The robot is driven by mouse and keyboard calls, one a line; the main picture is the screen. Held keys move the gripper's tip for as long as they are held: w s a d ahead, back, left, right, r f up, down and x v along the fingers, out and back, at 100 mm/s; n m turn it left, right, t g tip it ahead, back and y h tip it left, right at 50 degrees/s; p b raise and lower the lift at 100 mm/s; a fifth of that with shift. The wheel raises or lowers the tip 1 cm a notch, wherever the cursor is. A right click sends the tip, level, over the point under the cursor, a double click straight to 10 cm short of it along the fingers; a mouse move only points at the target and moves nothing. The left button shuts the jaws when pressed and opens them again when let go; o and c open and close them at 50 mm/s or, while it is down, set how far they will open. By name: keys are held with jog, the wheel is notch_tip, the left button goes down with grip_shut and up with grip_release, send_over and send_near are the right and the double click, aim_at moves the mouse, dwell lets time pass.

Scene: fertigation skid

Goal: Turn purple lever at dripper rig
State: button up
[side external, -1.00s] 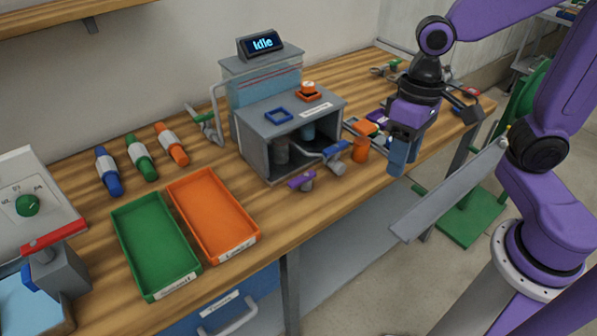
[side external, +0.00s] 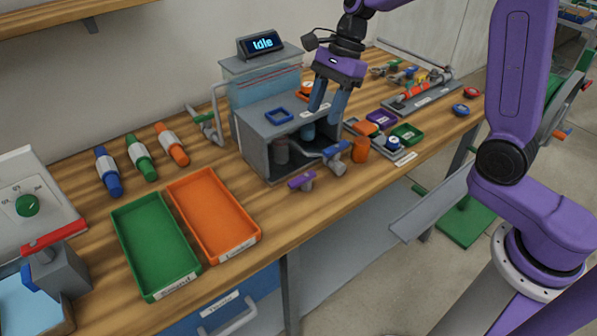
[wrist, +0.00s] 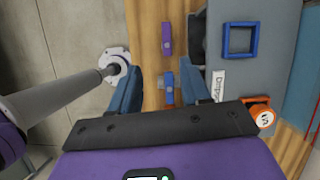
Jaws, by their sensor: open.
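The dripper rig (side external: 262,118) is a grey open-fronted box at the back of the bench; its top also shows in the wrist view (wrist: 278,75). A purple lever (side external: 302,181) sits low in front of it and appears in the wrist view (wrist: 167,39) beyond my fingertips. A blue-handled lever (side external: 336,149) is to its right, seen roughly between my fingers in the wrist view (wrist: 169,84). My gripper (side external: 322,112) is open and empty, pointing down above the rig's right front, apart from both levers.
Green (side external: 152,248) and orange (side external: 214,212) trays lie at front left. Small coloured trays (side external: 407,134) lie right of the rig. A display reading "Idle" (side external: 263,42) tops the rig.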

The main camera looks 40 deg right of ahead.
jog(key=w+m, duration=0.1)
send_near(295, 181)
jog(key=x, duration=0.7)
jog(key=shift+s+a+f, duration=0.1)
jog(key=shift+f, duration=0.15)
